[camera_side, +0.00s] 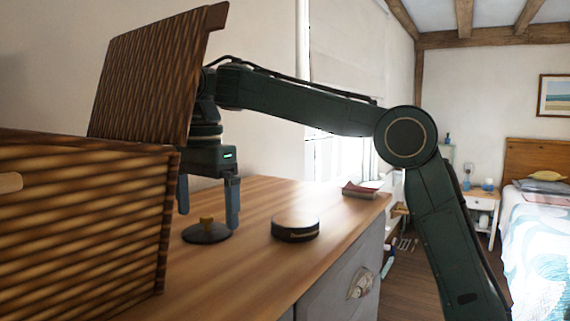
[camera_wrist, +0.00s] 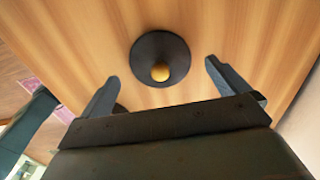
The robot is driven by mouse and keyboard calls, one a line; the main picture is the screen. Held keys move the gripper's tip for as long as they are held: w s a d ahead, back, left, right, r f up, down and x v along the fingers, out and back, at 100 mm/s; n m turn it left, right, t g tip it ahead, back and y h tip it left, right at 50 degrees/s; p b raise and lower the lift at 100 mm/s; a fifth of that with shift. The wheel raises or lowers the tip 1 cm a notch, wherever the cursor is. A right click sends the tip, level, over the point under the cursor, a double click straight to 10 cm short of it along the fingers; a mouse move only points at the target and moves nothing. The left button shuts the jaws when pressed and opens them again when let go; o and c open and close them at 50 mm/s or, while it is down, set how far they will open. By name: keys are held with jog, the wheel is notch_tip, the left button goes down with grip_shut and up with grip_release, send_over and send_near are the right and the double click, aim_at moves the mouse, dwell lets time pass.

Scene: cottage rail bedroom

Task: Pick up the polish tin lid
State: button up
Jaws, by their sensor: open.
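The polish tin lid (camera_side: 206,236) is a dark round disc with a brass-coloured knob, lying knob up on the wooden dresser top (camera_side: 262,195). In the wrist view, the lid (camera_wrist: 155,45) lies just beyond the line between the fingertips, with its knob near that line. My gripper (camera_side: 208,220) points down, open and empty, its fingers apart around the knob in the side view; the gripper also shows in the wrist view (camera_wrist: 161,70). The dark round polish tin (camera_side: 295,229) stands to the right of the lid.
A large wicker box (camera_side: 82,215) with its lid (camera_side: 150,75) raised stands at the left, close to my gripper. A small red and white item (camera_side: 359,190) lies near the dresser's far right end. Bare wood surrounds the lid and tin.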

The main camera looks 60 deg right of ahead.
jog(key=shift+f, duration=1)
jog(key=c, duration=1.1)
